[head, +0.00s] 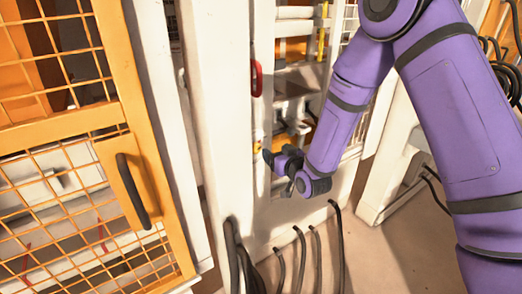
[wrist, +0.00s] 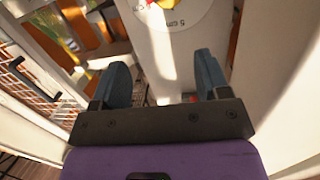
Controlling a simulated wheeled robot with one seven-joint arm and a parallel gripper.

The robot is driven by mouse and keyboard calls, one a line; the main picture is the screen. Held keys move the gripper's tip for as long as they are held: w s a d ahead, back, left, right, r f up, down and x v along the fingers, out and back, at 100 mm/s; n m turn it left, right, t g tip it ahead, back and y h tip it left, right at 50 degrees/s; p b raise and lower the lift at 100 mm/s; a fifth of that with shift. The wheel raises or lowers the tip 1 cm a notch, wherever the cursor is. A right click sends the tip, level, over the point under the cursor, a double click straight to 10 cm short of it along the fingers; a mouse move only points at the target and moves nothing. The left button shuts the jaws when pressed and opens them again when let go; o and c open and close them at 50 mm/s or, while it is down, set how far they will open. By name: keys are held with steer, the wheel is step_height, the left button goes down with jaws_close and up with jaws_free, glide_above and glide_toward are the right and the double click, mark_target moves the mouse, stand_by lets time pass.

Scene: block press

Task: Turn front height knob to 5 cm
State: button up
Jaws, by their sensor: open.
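A round white dial plate (wrist: 190,22) shows at the top edge of the wrist view, on a white post. Its "5 cm" marking reads upside down. A yellow and red knob (wrist: 172,4) sits at the dial's middle, cut off by the picture edge, so its pointing direction cannot be told. A small yellow part, apparently this knob (head: 257,147), shows in the head view beside my gripper (head: 272,160). In the wrist view my gripper (wrist: 163,78) is open, its two blue fingers apart with nothing between them. The knob lies beyond the fingertips, apart from them.
A yellow mesh door (head: 115,120) with a black handle (head: 133,190) stands at the left. A red handle (head: 256,78) is on the white post above my gripper. Black cables (head: 300,255) rise from the floor below. Open floor (head: 400,260) lies at the lower right.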

glide_toward(257, 149)
steer(key=shift+t+y, duration=0.4)
steer(key=x, duration=0.6)
steer(key=f+x, duration=0.1)
steer(key=x, duration=0.2)
steer(key=shift+w+a, duration=0.1)
steer(key=shift+w, duration=0.2)
steer(key=c, duration=0.9)
